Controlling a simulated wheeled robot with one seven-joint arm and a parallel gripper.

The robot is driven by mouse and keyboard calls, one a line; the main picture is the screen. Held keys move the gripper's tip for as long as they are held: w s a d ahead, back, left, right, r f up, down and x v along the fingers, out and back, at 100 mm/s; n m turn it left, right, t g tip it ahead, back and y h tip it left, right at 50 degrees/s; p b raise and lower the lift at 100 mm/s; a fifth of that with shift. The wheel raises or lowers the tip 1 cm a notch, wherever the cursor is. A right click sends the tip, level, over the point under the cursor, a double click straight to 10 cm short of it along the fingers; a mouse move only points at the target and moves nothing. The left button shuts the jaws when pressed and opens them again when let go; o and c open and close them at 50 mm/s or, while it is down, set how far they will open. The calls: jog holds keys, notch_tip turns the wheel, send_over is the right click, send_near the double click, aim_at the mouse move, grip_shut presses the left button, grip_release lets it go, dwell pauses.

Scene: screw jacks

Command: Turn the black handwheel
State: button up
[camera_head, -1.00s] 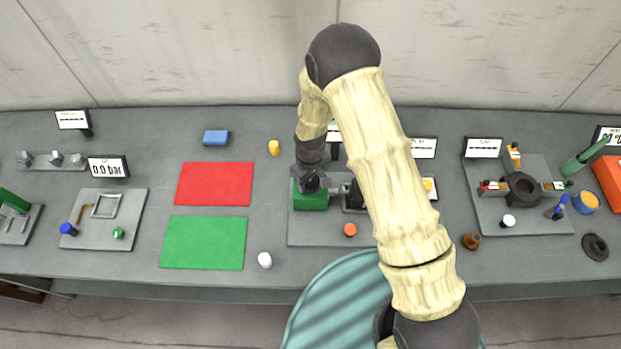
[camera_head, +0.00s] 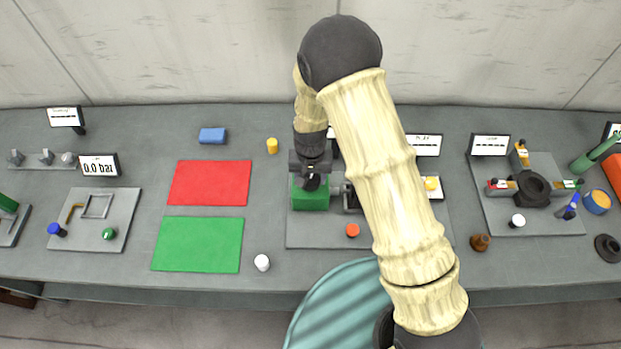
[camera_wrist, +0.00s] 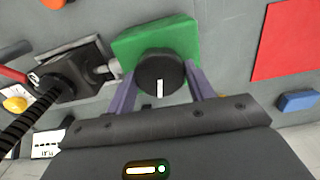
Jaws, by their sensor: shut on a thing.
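The black handwheel (camera_wrist: 160,76) is a dark round knob with a white mark, on top of a green block (camera_wrist: 185,36). In the wrist view my gripper (camera_wrist: 159,84) has its two grey-purple fingers on either side of the handwheel, shut on it. The white mark points toward the gripper's palm. In the head view the green block (camera_head: 310,196) stands on a grey plate (camera_head: 315,236), with my gripper (camera_head: 312,184) right above it. There the handwheel is hard to tell from the dark gripper.
A dark housing (camera_wrist: 75,80) with a ribbed black hose stands beside the block. A red-orange knob (camera_head: 352,230) is on the plate's front. Red (camera_head: 210,183) and green (camera_head: 198,244) mats lie to the left, with a blue block (camera_head: 212,135) behind. My arm hides the plate's right part.

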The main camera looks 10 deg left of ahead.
aim_at(310, 179)
jog(key=m, duration=0.5)
jog(key=shift+m+b, duration=0.3)
jog(key=m+p, duration=0.1)
jog(key=m, duration=0.4)
jog(key=shift+r+m, duration=0.15)
jog(key=shift+m, duration=0.15)
jog(key=m+p, duration=0.2)
jog(key=m, duration=0.3)
jog(key=shift+w+m+p, duration=0.1)
jog(key=shift+m+p, duration=1)
jog(key=shift+m, duration=1.4)
jog(key=o, duration=1)
notch_tip(310, 179, up, 17)
jog(key=b, duration=0.3)
jog(key=shift+r, duration=0.1)
